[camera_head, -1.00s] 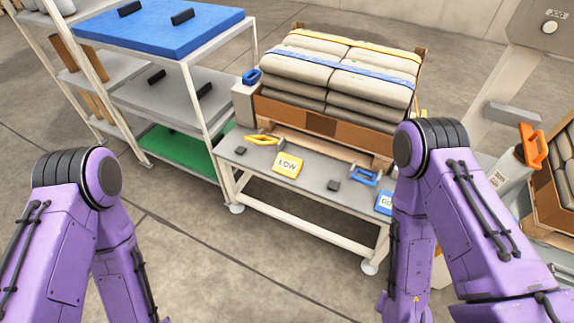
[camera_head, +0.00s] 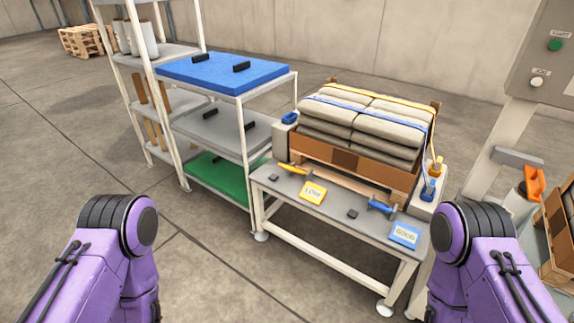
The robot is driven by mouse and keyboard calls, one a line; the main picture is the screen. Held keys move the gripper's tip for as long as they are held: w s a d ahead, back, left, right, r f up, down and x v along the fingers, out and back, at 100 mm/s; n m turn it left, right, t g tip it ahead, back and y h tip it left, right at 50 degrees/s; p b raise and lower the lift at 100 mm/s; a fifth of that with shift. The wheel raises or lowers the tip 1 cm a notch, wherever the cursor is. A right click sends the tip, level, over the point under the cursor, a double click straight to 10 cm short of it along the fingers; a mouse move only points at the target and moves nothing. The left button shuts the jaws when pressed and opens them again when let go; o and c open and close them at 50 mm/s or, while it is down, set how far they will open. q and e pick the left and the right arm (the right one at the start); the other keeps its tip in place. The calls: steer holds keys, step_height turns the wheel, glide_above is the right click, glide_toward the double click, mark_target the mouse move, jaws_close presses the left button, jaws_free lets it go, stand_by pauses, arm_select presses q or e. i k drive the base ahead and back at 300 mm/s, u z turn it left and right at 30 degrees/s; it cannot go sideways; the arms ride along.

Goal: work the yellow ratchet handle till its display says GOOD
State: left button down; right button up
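The yellow ratchet handle (camera_head: 294,169) lies at the left end of the grey bench (camera_head: 336,197), in front of the loaded pallet. Its yellow display (camera_head: 313,192) beside it reads LOW. A yellow strap (camera_head: 377,94) runs over the grey sacks (camera_head: 352,120). A blue ratchet handle (camera_head: 381,207) sits farther right on the bench, and its blue display (camera_head: 405,234) reads GOOD. My two purple arms show at the lower left and lower right, well short of the bench. Neither gripper is in the picture.
A shelf rack with a blue top board (camera_head: 222,72) and a green board (camera_head: 214,174) stands left of the bench. A grey control panel (camera_head: 548,60) with buttons rises at the right. An orange handle (camera_head: 534,184) is below it. The floor in front is clear.

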mark_target(292, 169)
steer(key=u, duration=0.25)
steer(key=i, duration=0.95)
steer(key=z, duration=0.35)
